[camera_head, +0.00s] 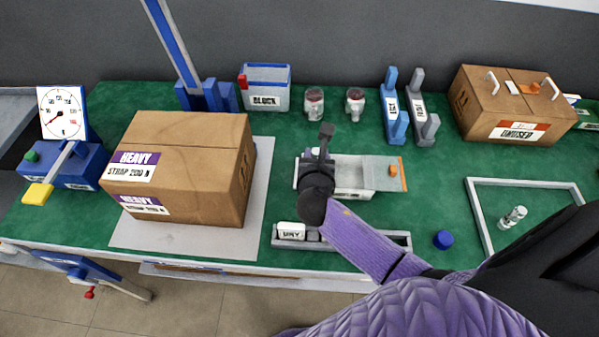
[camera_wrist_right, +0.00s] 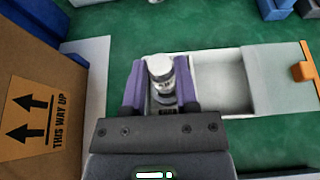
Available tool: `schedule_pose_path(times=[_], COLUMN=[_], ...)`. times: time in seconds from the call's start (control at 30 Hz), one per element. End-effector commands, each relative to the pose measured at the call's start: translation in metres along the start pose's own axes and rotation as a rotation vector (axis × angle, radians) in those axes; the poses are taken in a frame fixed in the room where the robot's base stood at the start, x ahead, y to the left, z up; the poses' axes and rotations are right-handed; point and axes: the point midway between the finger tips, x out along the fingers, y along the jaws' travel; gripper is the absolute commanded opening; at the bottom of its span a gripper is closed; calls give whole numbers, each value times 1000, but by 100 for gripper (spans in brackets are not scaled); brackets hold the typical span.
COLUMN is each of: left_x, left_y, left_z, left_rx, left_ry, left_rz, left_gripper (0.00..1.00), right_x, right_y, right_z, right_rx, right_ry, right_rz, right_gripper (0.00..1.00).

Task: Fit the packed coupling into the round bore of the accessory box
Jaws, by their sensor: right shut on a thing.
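My right gripper (camera_wrist_right: 160,88) is shut on a white, round coupling (camera_wrist_right: 159,67) with a dark-marked label, held between its purple fingers in the wrist view. In the head view the right gripper (camera_head: 318,172) is over the left part of the white accessory box (camera_head: 352,193) and hides the coupling. The box also shows in the wrist view (camera_wrist_right: 222,82), with an open compartment and a flat pale panel with an orange tab on the right. The round bore is hidden behind the gripper and coupling; I cannot tell whether the coupling touches the box. My left gripper is not in view.
A large "HEAVY" carton (camera_head: 180,165) stands close left of the gripper on a grey mat (camera_head: 262,190). A grey tray (camera_head: 400,240) with a white labelled block lies in front. A blue cap (camera_head: 443,239) and a white-framed area (camera_head: 530,182) are right. Two small canisters stand behind.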

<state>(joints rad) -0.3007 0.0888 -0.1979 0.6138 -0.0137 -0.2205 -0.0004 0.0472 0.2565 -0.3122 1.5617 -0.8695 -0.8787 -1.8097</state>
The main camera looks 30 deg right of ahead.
Motion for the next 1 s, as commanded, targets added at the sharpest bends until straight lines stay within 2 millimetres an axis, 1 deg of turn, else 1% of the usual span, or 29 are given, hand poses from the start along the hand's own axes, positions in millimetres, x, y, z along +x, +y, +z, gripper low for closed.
schedule_pose_path(times=[0.03, 0.13, 0.23, 0.3, 0.43, 0.6, 0.63, 0.67, 0.7, 0.77, 0.8, 1.0], left_x=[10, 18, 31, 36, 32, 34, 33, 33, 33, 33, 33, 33], left_y=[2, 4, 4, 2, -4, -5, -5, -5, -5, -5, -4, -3], left_z=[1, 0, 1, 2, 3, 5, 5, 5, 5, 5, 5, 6], left_rx=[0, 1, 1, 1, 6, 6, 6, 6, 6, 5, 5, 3], left_ry=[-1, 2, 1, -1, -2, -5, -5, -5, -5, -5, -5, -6], left_rz=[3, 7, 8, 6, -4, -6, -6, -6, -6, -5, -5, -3], left_gripper=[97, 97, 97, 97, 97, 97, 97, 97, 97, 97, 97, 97], right_x=[5, 10, 18, 21, 20, 21, 21, 20, 20, 20, 20, 20], right_y=[0, 0, 0, 0, 0, 0, 0, 0, 0, 0, 0, 0], right_z=[-12, -24, -43, -51, -46, -49, -49, -49, -48, -48, -48, -48], right_rx=[-2, 0, 0, -2, 1, 1, 1, 1, 1, 1, 1, 1], right_ry=[0, 1, 2, 1, -2, -1, -1, -1, -1, -1, -1, -1], right_rz=[0, 0, 0, 0, 0, 0, 0, 0, 0, 0, 0, 0], right_gripper=[0, 0, 0, 0, 0, 0, 42, 48, 56, 69, 73, 73])
